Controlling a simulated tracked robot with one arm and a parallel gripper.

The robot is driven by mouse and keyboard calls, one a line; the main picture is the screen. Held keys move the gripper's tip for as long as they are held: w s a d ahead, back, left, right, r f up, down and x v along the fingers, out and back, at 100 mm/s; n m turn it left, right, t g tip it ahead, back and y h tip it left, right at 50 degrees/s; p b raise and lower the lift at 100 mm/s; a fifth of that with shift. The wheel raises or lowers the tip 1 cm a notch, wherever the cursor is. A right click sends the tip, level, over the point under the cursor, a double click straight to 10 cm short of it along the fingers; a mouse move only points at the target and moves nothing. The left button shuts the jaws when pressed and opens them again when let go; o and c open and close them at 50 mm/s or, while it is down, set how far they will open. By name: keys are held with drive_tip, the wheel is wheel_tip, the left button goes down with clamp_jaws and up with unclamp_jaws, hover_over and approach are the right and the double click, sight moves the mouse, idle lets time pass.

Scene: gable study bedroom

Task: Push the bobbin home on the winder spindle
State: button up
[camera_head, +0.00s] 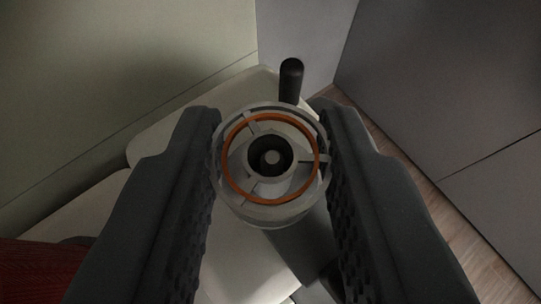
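The bobbin (232,190) is a round, pale grey, see-through spool with an orange ring around its upper face and a dark hub hole. My gripper (268,130) has its two dark, ridged fingers against the bobbin's left and right sides, shut on it. The bobbin's open end faces the camera. A small grey round tip (271,157) shows inside the hub hole; it looks like the winder spindle, but how far the bobbin sits down on it is hidden. A short black upright peg (291,82) stands just beyond the bobbin.
A cream-white machine body (160,140) lies below and around the bobbin. A red textured thing (45,272) is at the lower left. Grey panels (450,75) stand at the right, with a strip of wood floor (475,250). A pale wall (110,60) rises behind.

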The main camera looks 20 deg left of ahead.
drive_tip(key=o, duration=0.4)
drive_tip(key=shift+o, duration=0.2)
drive_tip(key=v, duration=1.3)
drive_tip(key=shift+s+r, duration=0.2)
drive_tip(key=shift+s, duration=0.1)
drive_tip(key=shift+d+r, duration=0.1)
